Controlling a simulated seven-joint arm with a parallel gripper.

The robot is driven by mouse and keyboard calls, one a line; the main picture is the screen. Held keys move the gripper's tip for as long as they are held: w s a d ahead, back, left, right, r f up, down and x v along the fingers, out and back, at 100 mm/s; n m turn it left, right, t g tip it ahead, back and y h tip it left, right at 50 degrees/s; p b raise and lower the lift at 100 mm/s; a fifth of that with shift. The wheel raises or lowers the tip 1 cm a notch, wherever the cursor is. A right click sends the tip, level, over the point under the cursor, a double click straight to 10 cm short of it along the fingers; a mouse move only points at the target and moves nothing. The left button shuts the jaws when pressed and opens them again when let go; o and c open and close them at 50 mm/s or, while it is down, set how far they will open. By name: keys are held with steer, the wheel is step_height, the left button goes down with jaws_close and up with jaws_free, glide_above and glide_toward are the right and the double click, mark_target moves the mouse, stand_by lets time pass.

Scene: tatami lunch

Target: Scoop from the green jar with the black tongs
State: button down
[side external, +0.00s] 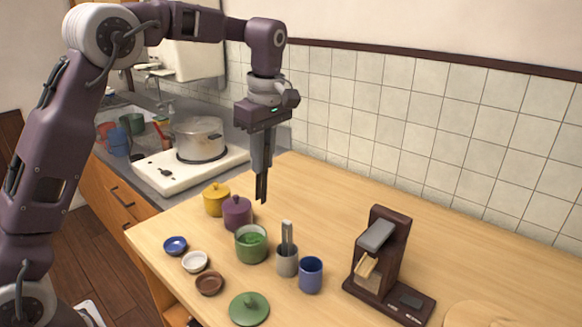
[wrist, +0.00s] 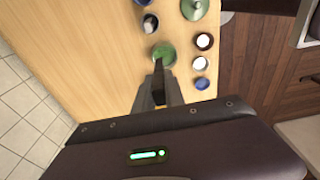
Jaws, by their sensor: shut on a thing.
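The green jar (side external: 251,246) stands open on the wooden counter with green contents showing inside; it also shows in the wrist view (wrist: 166,52). Its green lid (side external: 249,308) lies on the counter in front of it. My gripper (side external: 262,168) is shut on the black tongs (side external: 262,188) and holds them upright, tips down. The tongs hang well above the counter, behind the green jar in the side view and apart from it. In the wrist view the black tongs (wrist: 158,78) reach toward the jar's near edge.
A purple jar (side external: 237,212) and a yellow jar (side external: 216,200) stand behind the green jar. A grey cup (side external: 287,264) with a grey utensil and a blue cup (side external: 311,275) stand to its right. Small bowls (side external: 195,262) sit left. A dark wooden stand (side external: 390,262) is further right.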

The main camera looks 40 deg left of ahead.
steer(key=a+f, duration=0.3)
steer(key=f, duration=1.3)
steer(key=shift+s+a+f, duration=0.15)
steer(key=shift+s+f, duration=0.05)
steer(key=shift+s, duration=0.25)
steer(key=shift+a, duration=0.15)
steer(key=shift+d, duration=0.25)
steer(key=shift+a, duration=0.1)
stand_by(0.5)
steer(key=shift+r, duration=0.15)
step_height(320, 180, up, 9)
stand_by(0.8)
